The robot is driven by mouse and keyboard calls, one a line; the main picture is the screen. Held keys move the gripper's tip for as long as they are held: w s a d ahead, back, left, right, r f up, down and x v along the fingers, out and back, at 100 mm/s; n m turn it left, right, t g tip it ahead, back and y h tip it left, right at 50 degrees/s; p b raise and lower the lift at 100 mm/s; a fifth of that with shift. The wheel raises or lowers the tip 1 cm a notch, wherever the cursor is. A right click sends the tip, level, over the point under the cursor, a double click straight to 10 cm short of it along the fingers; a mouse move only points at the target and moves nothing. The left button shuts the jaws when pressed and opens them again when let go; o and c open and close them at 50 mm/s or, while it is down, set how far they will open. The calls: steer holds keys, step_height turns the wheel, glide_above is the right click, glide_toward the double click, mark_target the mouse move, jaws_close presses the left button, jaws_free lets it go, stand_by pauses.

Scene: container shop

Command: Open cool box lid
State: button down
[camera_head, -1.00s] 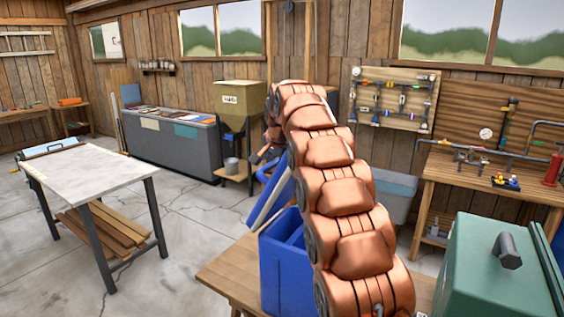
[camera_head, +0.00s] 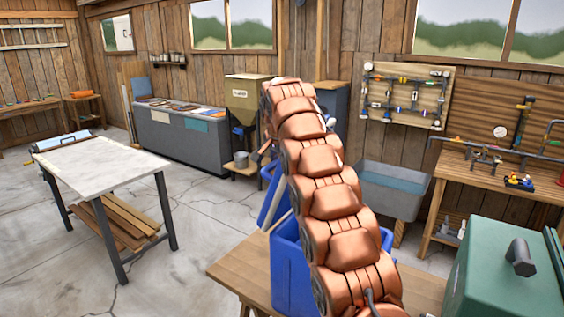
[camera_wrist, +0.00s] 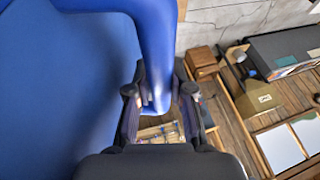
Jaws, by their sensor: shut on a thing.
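The blue cool box (camera_head: 289,270) stands on a wooden bench in the head view, partly hidden behind my arm. Its blue lid (camera_head: 270,200) is raised and tilted at the box's far left side, with a pale edge. In the wrist view a broad blue panel (camera_wrist: 60,90) fills the left, and a blue bar (camera_wrist: 155,50) runs down from it between my fingers. My gripper (camera_wrist: 159,95) is shut on this bar, which looks like part of the lid. In the head view my gripper is mostly hidden by my arm.
A green case (camera_head: 505,275) with a dark handle stands close at the right. The wooden bench (camera_head: 235,273) is bare left of the box. A grey tub (camera_head: 390,190) stands behind. A white-topped table (camera_head: 100,165) is at the left, with open floor between.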

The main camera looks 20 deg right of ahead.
steer(key=shift+w+a+f+g+h+p, duration=0.3)
steer(key=shift+w+a+f+g+p, duration=0.1)
steer(key=shift+w+a+p, duration=0.15)
stand_by(0.6)
steer(key=c, duration=1.3)
jaws_free()
steer(key=shift+r, duration=0.1)
